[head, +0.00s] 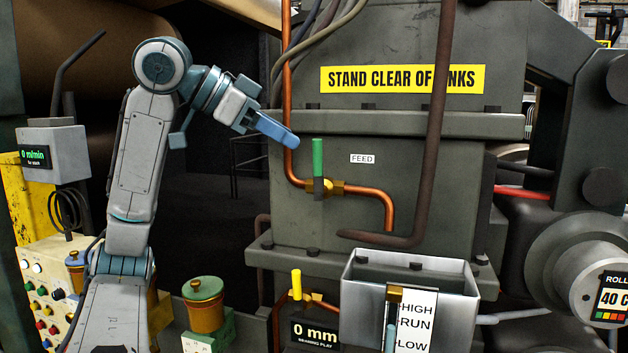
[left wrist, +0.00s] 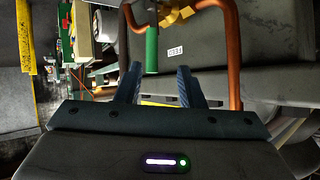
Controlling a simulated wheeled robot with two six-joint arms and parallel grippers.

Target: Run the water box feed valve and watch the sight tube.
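The feed valve has a green lever handle (head: 318,158) standing upright on a brass body (head: 327,187) in a copper pipe, beside a FEED label (head: 362,159). The green handle also shows in the left wrist view (left wrist: 152,50). My left gripper (head: 291,139) is up and left of the handle; in the wrist view its two fingers (left wrist: 159,82) are apart and empty, with the handle's end just beyond the gap. The metal water box (head: 455,312) is below. Its sight tube (head: 390,330) stands beside a HIGH/RUN/LOW scale (head: 416,322); the tube's lower part looks bluish. My right gripper is not in view.
A brown pipe (head: 440,110) runs down right of the valve and bends left above the box. A button panel (head: 40,290) and green-and-orange pots (head: 205,310) stand at lower left.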

